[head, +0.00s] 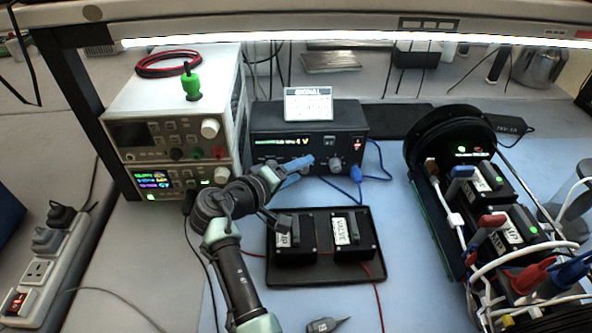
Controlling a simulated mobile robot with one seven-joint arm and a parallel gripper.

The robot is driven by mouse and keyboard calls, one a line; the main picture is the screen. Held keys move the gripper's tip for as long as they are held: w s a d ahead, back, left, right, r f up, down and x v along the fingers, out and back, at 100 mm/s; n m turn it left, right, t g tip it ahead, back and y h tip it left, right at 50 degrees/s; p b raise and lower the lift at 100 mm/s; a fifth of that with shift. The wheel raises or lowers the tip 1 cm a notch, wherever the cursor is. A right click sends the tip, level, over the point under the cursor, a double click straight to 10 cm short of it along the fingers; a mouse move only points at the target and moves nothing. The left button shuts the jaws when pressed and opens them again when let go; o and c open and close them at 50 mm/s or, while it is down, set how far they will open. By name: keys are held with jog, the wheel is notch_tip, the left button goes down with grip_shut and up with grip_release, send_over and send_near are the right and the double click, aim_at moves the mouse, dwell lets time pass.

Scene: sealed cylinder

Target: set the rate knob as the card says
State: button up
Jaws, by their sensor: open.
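A white card (308,104) with a dark heading stands on top of a black instrument box (265,118); its small writing is too fine to read. The box front has a lit green display and a round knob (335,164) right of centre. I cannot read the label by this knob or its setting. My gripper (308,162) is in front of the box, its blue fingers pointing right toward the knob. It is open and holds nothing visible. I cannot tell whether its tips touch the knob. My gripper and wrist hide the lower left of the box front.
A black tray (325,274) with two switch boxes, one labelled VALVE (355,232), lies just below my gripper. Stacked power supplies (160,130) stand left. A sealed cylinder rig (440,130) with cables stands right. Blue leads (375,172) hang from the box's right side.

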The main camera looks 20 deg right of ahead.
jog(key=shift+a, duration=0.1)
jog(key=v, duration=1.2)
jog(key=shift+s+a+r, duration=0.15)
jog(key=shift+s+a, duration=0.1)
jog(key=shift+a, duration=0.05)
